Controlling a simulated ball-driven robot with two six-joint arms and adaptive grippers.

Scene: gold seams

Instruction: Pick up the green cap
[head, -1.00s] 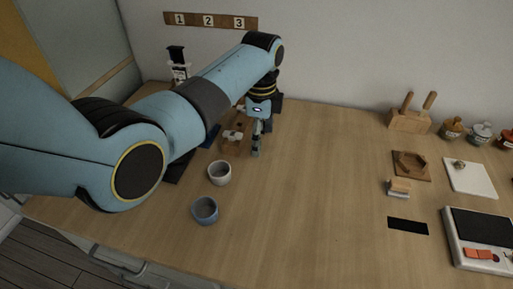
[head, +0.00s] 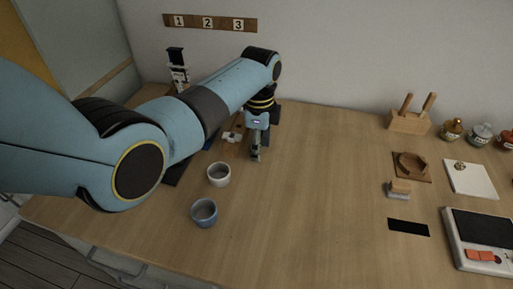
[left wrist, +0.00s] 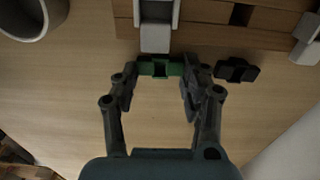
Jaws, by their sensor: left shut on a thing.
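The green cap (left wrist: 160,68) is a small green piece in the left wrist view, at the edge of a wooden block. My left gripper (left wrist: 161,80) is shut on it, with one dark finger at each side. A white clamp-like part (left wrist: 156,38) is directly behind the cap; I cannot tell whether they touch. In the head view my left gripper (head: 257,158) points down at the table, and the cap cannot be made out there. My right gripper is not in view.
A small black piece (left wrist: 237,70) lies just right of the gripper, close to the wooden block (left wrist: 205,12). A white cup (head: 219,174) and a blue-grey cup (head: 204,212) stand nearby on the table (head: 310,190). The middle of the table is clear.

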